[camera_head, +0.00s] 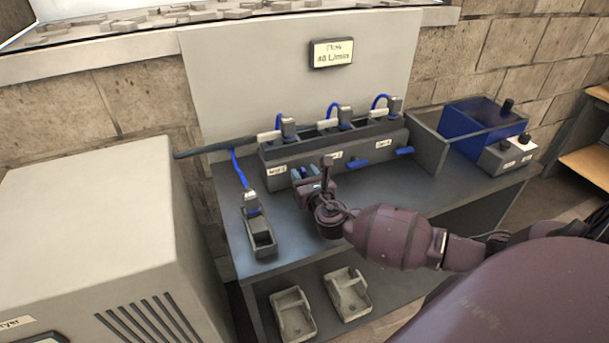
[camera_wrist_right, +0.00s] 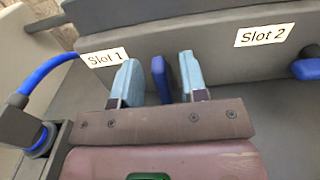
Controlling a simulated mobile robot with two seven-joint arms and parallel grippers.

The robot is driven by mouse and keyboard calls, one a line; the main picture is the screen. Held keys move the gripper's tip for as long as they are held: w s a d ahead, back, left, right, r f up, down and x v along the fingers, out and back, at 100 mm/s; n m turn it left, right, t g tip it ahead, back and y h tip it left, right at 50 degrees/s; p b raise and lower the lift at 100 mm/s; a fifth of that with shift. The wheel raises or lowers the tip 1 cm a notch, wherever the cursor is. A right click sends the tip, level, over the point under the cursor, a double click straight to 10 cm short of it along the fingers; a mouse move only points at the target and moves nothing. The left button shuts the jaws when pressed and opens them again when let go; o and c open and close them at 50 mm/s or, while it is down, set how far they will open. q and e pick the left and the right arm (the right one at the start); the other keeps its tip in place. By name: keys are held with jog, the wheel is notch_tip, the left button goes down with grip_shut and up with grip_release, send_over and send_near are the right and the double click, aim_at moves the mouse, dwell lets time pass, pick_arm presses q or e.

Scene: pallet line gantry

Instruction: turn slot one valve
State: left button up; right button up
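The slot one valve shows in the right wrist view as a blue handle (camera_wrist_right: 162,78) on the grey manifold front, just right of the "Slot 1" label (camera_wrist_right: 104,57). My right gripper (camera_wrist_right: 160,82) is open, with one light-blue finger on each side of the handle. Narrow gaps seem to show on both sides, so I see no clear contact. In the head view my right gripper (camera_head: 306,174) is at the front of the manifold (camera_head: 305,154), near its left end, and largely hides this handle. My left gripper is not in view.
Blue handles of slot two (camera_head: 357,162) and slot three (camera_head: 404,151) stick out further right. A grey holder with a blue-cabled connector (camera_head: 258,232) stands on the bench left of my gripper. A blue box (camera_head: 478,132) is at the right. Two grey trays sit below.

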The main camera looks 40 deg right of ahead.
jog(key=shift+c, duration=0.2)
grip_shut()
